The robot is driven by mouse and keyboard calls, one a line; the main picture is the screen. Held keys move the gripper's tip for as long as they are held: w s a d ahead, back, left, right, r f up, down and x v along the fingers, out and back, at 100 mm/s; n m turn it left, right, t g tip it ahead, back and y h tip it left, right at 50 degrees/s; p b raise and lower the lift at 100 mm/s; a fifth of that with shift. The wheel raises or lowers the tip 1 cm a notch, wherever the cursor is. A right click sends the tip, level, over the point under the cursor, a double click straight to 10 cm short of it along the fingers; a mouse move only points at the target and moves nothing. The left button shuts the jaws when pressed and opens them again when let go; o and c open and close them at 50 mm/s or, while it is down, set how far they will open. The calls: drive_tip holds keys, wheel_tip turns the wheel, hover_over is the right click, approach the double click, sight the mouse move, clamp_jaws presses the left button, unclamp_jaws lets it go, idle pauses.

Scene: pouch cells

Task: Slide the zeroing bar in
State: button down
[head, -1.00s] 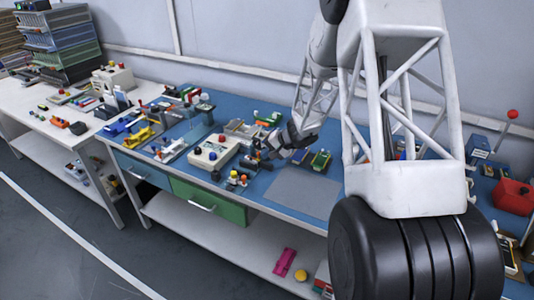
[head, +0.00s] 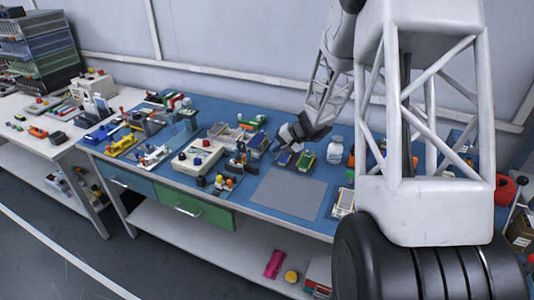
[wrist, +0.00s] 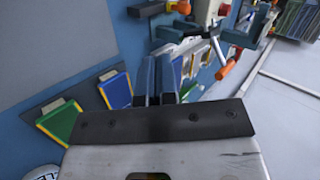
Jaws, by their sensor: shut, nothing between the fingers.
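My gripper (head: 290,138) is shut and empty above the blue bench, just behind a blue cell in a yellow-edged holder (head: 284,158) and a green one (head: 305,160). In the wrist view its fingers (wrist: 164,62) lie close together beside the blue cell holder (wrist: 115,90), with the green holder (wrist: 58,122) further left. A dark fixture with an orange part (head: 238,165) stands left of the gripper; a dark clamp-like part (wrist: 170,28) shows past the fingertips in the wrist view. I cannot make out which piece is the zeroing bar.
A cream box with red and black knobs (head: 198,157) stands left of the fixture. Small coloured knobs (head: 220,182) are at the front edge. A bare grey mat (head: 287,194) lies in front of the gripper. A white bottle (head: 335,150) stands to its right.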

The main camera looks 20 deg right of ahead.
drive_tip(key=shift+v, duration=1.25)
drive_tip(key=s+a+r+n+g+h, duration=0.1)
drive_tip(key=s+a+r+n+g, duration=0.1)
drive_tip(key=s+a+r, duration=0.6)
drive_tip(key=s+a+r+n+g+h, duration=0.1)
drive_tip(key=s+a+r+n+h, duration=0.1)
drive_tip(key=s+a+r, duration=0.55)
drive_tip(key=s+r+n+h, duration=0.1)
drive_tip(key=s+h, duration=0.1)
drive_tip(key=s, duration=1)
drive_tip(key=s+a+r+n+h, duration=0.1)
drive_tip(key=s+r+h, duration=0.1)
drive_tip(key=s, duration=1.1)
drive_tip(key=shift+s+a+r+t+h, duration=0.2)
drive_tip(key=shift+a+t+h, duration=0.1)
drive_tip(key=shift+h, duration=0.3)
